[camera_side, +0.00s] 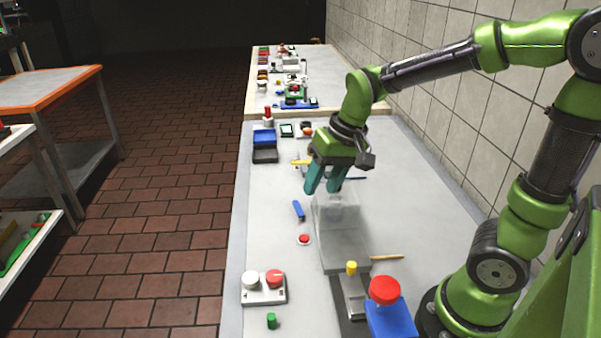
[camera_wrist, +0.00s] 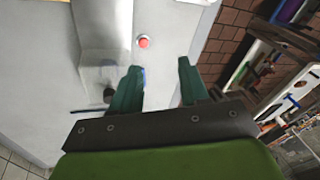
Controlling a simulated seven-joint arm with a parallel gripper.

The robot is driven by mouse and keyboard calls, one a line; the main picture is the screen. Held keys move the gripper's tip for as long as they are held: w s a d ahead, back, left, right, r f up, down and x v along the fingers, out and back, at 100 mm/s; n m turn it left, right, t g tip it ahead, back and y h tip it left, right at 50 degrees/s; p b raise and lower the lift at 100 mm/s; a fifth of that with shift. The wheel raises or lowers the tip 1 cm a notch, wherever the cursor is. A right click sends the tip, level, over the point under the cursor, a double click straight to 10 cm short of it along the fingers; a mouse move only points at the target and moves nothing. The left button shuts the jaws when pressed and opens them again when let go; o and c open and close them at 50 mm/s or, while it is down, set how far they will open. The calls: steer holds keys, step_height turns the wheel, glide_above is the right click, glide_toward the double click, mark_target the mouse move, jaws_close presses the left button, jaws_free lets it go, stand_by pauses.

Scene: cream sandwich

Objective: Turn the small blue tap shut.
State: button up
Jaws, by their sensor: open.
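A small blue piece (camera_side: 298,210), which may be the tap's handle, lies on the grey worktop left of a clear box. I cannot make out a tap body or which way it is turned. In the wrist view only a sliver of blue (camera_wrist: 145,76) shows at the edge of the left finger, which hides the rest. My gripper (camera_side: 325,186) is open with nothing visible between its teal fingers. It hangs above the worktop, beyond and right of the blue piece in the side view. Both fingers (camera_wrist: 159,68) show in the wrist view.
The clear box (camera_side: 342,240) stands close under my gripper. A red button (camera_side: 304,239) is just nearer the camera than the blue piece. A white two-knob block (camera_side: 264,290) and a blue block with a red top (camera_side: 388,312) stand in front. Blue and black trays (camera_side: 264,140) lie behind.

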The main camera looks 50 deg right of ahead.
mark_target(297, 204)
steer(key=w+d+m+g+h, duration=0.1)
steer(key=w+d+g, duration=0.1)
steer(key=w+d, duration=0.45)
steer(key=w+d+m+g+h, duration=0.1)
steer(key=w+d, duration=0.2)
steer(key=w, duration=0.6)
step_height(297, 204, down, 17)
steer(key=shift+s+d+r, duration=0.1)
steer(key=shift+d, duration=0.05)
jaws_close()
